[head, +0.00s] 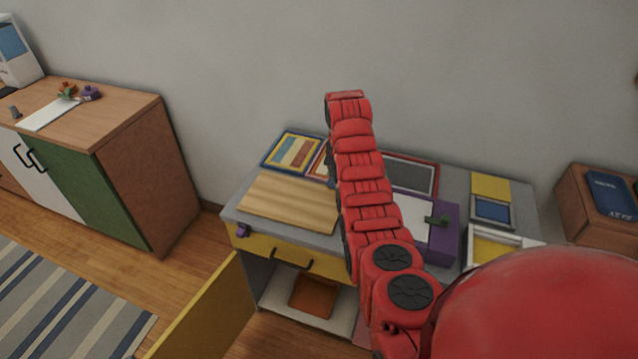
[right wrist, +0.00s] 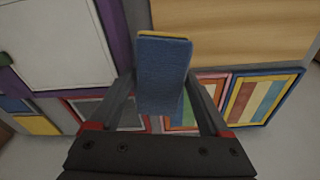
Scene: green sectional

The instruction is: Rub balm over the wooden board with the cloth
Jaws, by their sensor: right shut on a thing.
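The wooden board (head: 290,200) lies flat on the left part of the grey-topped cabinet. Its light, striped surface also shows at the top right of the right wrist view (right wrist: 235,28). My right gripper (right wrist: 161,88) is shut on a blue cloth (right wrist: 162,70) with a yellow edge, which hangs between the fingers. The cloth appears just beside the board in that view; I cannot tell whether it touches anything. In the head view my red right arm hides the gripper and nearly all of the cloth. My left gripper is not in view. I cannot make out any balm.
A purple box (head: 447,235) with a white top stands right of my arm. Framed colored panels (head: 293,151) lie along the wall. A small purple object (head: 242,231) is at the cabinet's front left edge. A yellow door (head: 208,312) stands open below. A wooden box (head: 575,205) stands far right.

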